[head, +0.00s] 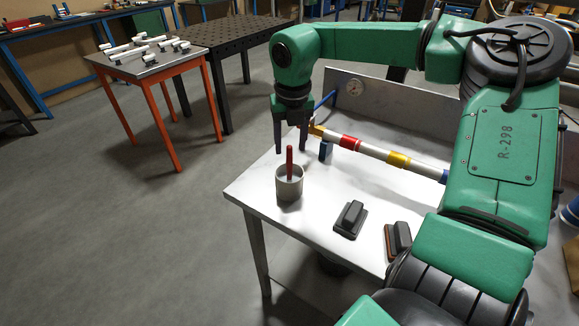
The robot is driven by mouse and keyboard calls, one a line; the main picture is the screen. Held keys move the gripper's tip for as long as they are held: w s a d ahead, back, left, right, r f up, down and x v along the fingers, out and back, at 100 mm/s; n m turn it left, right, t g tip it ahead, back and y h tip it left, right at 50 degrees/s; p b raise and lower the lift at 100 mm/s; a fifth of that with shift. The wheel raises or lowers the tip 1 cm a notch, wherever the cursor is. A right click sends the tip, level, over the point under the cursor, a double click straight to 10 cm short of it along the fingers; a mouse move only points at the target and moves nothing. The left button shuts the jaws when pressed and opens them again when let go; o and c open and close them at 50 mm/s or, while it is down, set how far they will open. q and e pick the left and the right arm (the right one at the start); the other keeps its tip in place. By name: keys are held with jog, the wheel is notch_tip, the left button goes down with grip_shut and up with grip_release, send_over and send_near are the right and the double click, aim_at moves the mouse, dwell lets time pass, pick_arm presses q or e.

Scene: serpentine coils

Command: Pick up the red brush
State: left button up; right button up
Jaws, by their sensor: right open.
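The red brush (290,163) stands nearly upright in a grey cup (289,188), near the left edge of the pale metal table (255,190). Only its red handle shows; its lower end is hidden in the cup. My right gripper (291,149) points down with its fingers apart and nothing held. In the picture the top of the handle appears between the fingertips, slightly below them. I cannot tell from this one view whether the handle is truly between them in depth. My left gripper is not in view.
Two dark blocks (350,219) (398,240) sit at the front right. An orange-legged table (145,65) stands apart.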

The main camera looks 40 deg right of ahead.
aim_at(289, 160)
notch_tip(289, 160, down, 5)
jog(key=shift+w+f+p, duration=0.15)
jog(key=shift+p, duration=0.9)
jog(key=shift+w+f, duration=0.15)
jog(key=shift+f, duration=0.25)
grip_shut()
jog(key=shift+r, duration=0.1)
notch_tip(289, 160, up, 10)
jog(key=shift+f+b, duration=0.1)
jog(key=shift+b, duration=1.05)
notch_tip(289, 160, up, 10)
